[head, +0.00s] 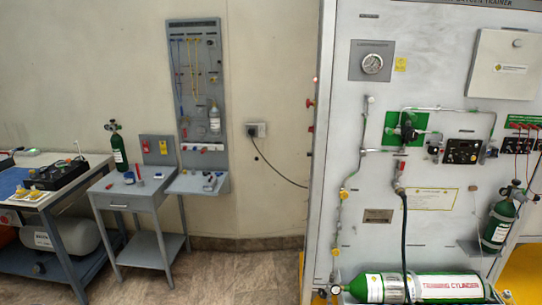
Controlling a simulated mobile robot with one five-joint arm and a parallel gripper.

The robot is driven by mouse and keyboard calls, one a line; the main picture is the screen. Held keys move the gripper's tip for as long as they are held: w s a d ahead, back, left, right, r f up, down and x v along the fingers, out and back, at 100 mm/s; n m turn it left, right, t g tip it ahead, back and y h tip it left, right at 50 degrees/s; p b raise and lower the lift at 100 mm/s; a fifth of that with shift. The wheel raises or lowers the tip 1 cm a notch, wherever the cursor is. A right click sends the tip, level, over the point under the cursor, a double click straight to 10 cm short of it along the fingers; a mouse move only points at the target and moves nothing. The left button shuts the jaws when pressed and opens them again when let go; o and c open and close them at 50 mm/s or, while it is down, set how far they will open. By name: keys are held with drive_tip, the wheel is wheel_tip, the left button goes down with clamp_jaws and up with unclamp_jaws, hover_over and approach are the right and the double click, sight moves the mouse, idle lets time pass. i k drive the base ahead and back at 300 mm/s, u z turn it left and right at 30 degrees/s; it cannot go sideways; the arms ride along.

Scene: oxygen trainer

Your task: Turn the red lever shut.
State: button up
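A small red lever (402,167) shows in the head view on the front of the large grey trainer panel (420,225). It stands about upright on a valve at the top of a dark hose. It is too small to tell its exact setting. Red parts (310,103) also stick out from the panel's left side; I cannot tell whether one of them is a lever. My gripper is not in view.
A green and white training cylinder (440,288) lies along the panel's foot, and a small green cylinder (498,225) stands on a shelf at right. A small grey table (145,192) and workbench (60,200) stand left. The floor (240,272) between is clear.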

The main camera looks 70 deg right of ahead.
sight(402, 164)
drive_tip(key=z, duration=0.75)
drive_tip(key=k, duration=1.15)
drive_tip(key=z, duration=1.45)
drive_tip(key=i, duration=1.2)
drive_tip(key=z, duration=0.65)
